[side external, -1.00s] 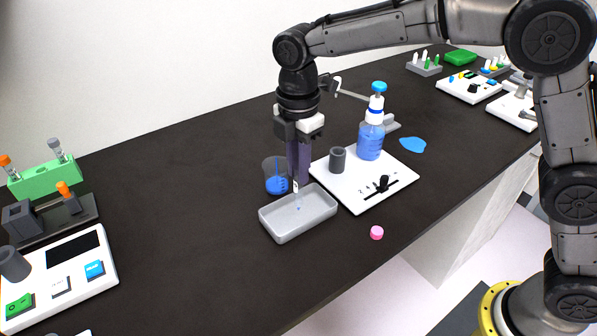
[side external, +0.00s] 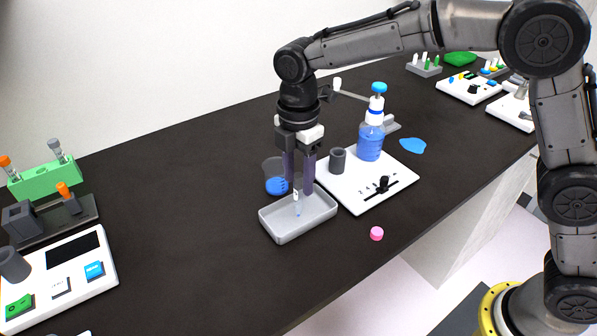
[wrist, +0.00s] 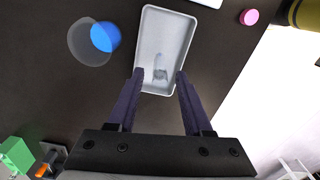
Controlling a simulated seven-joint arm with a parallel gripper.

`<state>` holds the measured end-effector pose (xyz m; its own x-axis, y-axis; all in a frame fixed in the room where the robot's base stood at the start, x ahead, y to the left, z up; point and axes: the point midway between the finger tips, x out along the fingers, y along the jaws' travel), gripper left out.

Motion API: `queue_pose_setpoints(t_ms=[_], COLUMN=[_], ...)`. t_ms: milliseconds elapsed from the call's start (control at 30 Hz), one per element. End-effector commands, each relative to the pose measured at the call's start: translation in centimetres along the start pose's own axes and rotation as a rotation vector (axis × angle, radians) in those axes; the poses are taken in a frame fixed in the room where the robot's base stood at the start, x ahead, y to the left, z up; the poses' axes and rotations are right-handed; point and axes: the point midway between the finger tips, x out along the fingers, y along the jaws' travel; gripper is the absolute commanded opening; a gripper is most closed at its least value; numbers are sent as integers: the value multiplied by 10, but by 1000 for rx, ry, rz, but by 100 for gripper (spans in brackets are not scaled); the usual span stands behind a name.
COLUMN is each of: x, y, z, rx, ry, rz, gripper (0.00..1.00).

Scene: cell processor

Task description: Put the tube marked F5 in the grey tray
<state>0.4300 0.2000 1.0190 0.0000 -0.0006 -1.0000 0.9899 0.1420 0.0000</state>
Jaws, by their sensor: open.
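The grey tray (side external: 272,222) lies on the dark bench, left of the white dispenser base; it also shows in the wrist view (wrist: 150,30). My gripper (side external: 299,188) is open above the tray, its two purple fingers apart and pointing down. A small clear tube (side external: 297,208) with a pale label stands roughly upright between and below the fingertips, over or in the tray. I cannot tell whether it touches the tray floor. In the wrist view the tube (wrist: 161,74) shows between the parted fingers (wrist: 160,72). Its marking is not legible.
A beaker of blue liquid (side external: 276,178) stands close behind the tray. A blue-topped bottle (side external: 370,140) and a grey holder (side external: 338,160) stand on the white base (side external: 355,200). A pink cap (side external: 377,233) lies to the right. A green rack (side external: 40,181) holds tubes at left.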

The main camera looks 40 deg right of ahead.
Motion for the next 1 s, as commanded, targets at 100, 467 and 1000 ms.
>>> queue_pose_setpoints(t_ms=[100,467,1000], x=[-4,-68,-124], y=[0,1,0], z=[0,0,0], rx=[0,0,0], ry=[1,2,0], rz=[2,6,0], gripper=[50,50,50])
